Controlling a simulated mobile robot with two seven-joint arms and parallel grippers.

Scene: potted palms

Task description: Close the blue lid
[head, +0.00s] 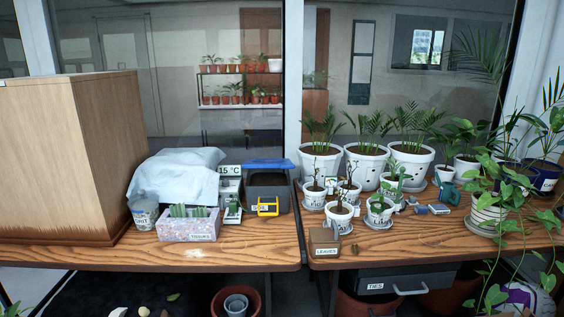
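The blue lid (268,164) stands raised at the back of a dark grey box (266,190) on the left table. The box's front and part of its inside show under the lid. A yellow handle or frame (268,206) is at the front right of the box, beside a white label. Neither of my grippers is in the head view.
Potted plants (367,168) and a leaves box (324,241) crowd the right table. Bare wood (240,250) lies along the left table's front.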

